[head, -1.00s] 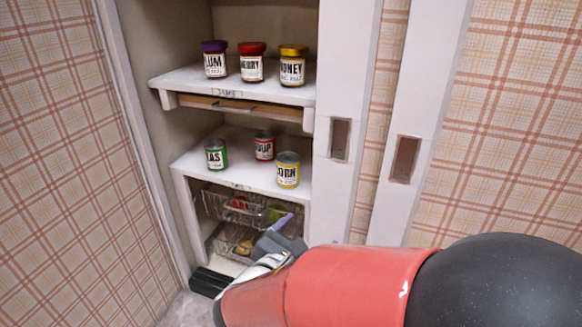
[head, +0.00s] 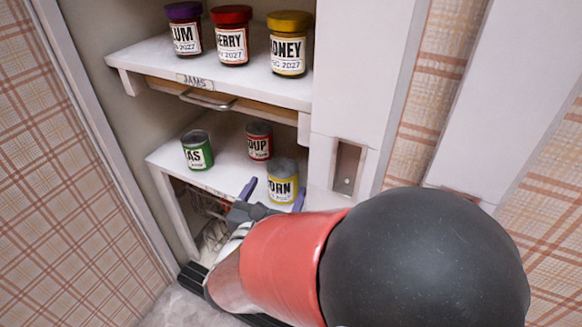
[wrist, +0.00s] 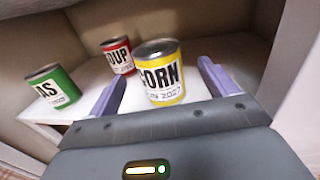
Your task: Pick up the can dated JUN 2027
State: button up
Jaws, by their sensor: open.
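The yellow CORN can (head: 282,187) stands upright on the lower shelf near its front edge. In the wrist view the CORN can (wrist: 161,75) shows a date ending in 2027; its month is not clearly readable. My gripper (head: 274,196) is open, one purple finger on each side of the CORN can in the picture; the wrist view shows the gripper (wrist: 162,84) empty, and contact cannot be told. The red SOUP can (head: 259,141) stands behind, and the green can marked AS (head: 197,152) stands to the left. Their dates are too small to read.
The upper shelf, labelled JAMS (head: 195,81), holds PLUM (head: 184,38), BERRY (head: 231,42) and HONEY (head: 289,52) jars above the cans. A drawer with a metal handle (head: 208,100) sits beneath it. A white door panel (head: 365,70) borders the right side.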

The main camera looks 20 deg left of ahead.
aim_at(285, 170)
jog(key=w, duration=0.7)
jog(key=shift+w+a+f, duration=0.15)
jog(key=shift+w+a, duration=0.15)
jog(key=shift+a, duration=0.1)
jog(key=shift+c, duration=0.5)
jog(key=c, duration=1.2)
